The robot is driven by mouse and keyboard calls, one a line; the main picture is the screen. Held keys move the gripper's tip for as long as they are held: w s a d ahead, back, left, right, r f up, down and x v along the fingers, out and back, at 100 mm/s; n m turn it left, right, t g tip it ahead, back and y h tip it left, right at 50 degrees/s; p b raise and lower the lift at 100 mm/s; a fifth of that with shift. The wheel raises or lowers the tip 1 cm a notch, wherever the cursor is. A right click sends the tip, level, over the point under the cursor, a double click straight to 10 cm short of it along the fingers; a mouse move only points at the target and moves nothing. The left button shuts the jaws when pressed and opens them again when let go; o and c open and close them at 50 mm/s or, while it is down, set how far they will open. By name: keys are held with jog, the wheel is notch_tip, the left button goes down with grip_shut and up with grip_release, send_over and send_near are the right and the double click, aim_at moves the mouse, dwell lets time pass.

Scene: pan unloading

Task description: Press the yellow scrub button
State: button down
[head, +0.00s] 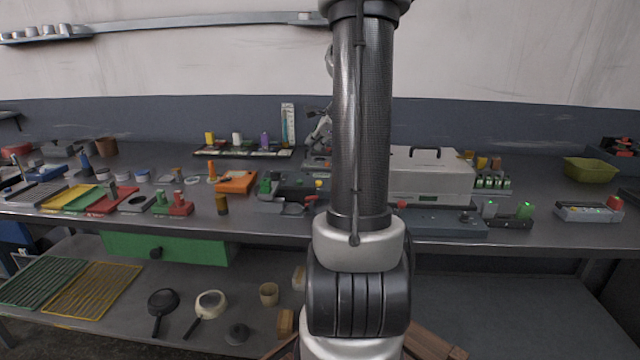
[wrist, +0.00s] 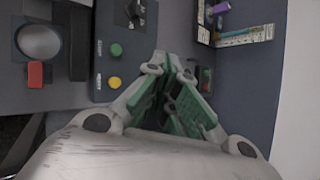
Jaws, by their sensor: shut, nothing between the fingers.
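The yellow button (wrist: 114,83) is a small round cap on a dark blue panel (wrist: 103,68) in the wrist view. A green button (wrist: 116,49) sits just above it in that picture, with a black knob (wrist: 134,9) at the panel's top. The yellow button also shows small in the head view (head: 319,183), just left of my arm. My gripper (wrist: 167,62) is shut and empty, its fingertips to the right of both buttons in the wrist view. I cannot tell its height above the panel. In the head view my arm hides part of the bench behind it.
A red block (wrist: 36,74) and a round grey dish (wrist: 39,42) are left of the panel in the wrist view. A light grey machine (head: 430,177) stands right of my arm. Coloured trays and small parts crowd the bench's left side. A rack (head: 243,152) with bottles stands behind.

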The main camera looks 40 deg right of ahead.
jog(key=shift+a, duration=0.1)
jog(key=shift+f, duration=4.45)
jog(key=shift+f, duration=0.35)
jog(key=shift+f, duration=0.55)
jog(key=shift+r, duration=0.95)
jog(key=shift+r, duration=2.5)
